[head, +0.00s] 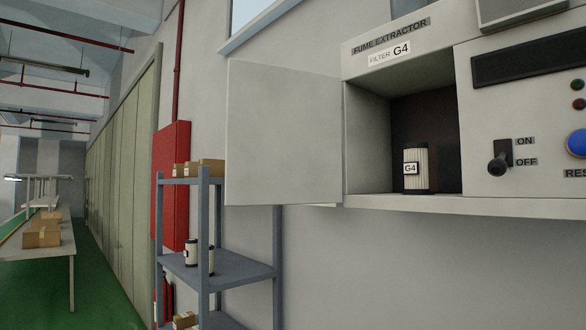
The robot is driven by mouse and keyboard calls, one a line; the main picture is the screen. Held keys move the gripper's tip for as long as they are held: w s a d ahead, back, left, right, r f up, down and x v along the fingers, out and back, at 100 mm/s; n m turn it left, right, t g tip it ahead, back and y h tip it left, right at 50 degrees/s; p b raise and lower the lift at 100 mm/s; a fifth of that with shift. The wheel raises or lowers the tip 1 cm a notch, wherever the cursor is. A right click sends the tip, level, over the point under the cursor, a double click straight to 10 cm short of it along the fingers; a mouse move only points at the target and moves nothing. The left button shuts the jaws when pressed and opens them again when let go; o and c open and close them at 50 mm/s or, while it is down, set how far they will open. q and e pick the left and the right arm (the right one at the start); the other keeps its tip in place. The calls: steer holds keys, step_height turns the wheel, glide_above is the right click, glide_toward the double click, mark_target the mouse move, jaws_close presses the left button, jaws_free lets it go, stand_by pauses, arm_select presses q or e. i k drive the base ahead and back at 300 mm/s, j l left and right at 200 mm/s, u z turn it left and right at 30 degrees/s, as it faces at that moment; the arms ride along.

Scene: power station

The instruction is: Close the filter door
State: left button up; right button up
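The filter door (284,134) is a flat light-grey panel. It stands wide open, swung out to the left of the fume extractor (400,54), with its hinge side at the left edge of the opening. The open compartment (366,130) is dark at the back. A white ribbed filter with a dark base, labelled G4 (420,168), stands upright inside it, right of the middle. Neither of my grippers shows in the head view.
Right of the compartment is a control panel with an ON/OFF switch (500,160) and a blue button (576,143). A grey shelf rack (240,268) with boxes and filters stands below and left of the door. A red cabinet (171,180) hangs behind it. Open green floor (105,280) lies left.

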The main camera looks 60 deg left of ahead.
mark_target(283, 128)
steer(key=j+z, duration=0.1)
steer(key=j, duration=0.4)
steer(key=k+j+z, duration=0.1)
steer(key=j, duration=0.45)
steer(key=k+j+z, duration=0.1)
steer(key=j, duration=0.4)
steer(key=j+z, duration=0.1)
steer(key=j, duration=0.4)
steer(key=k, duration=0.05)
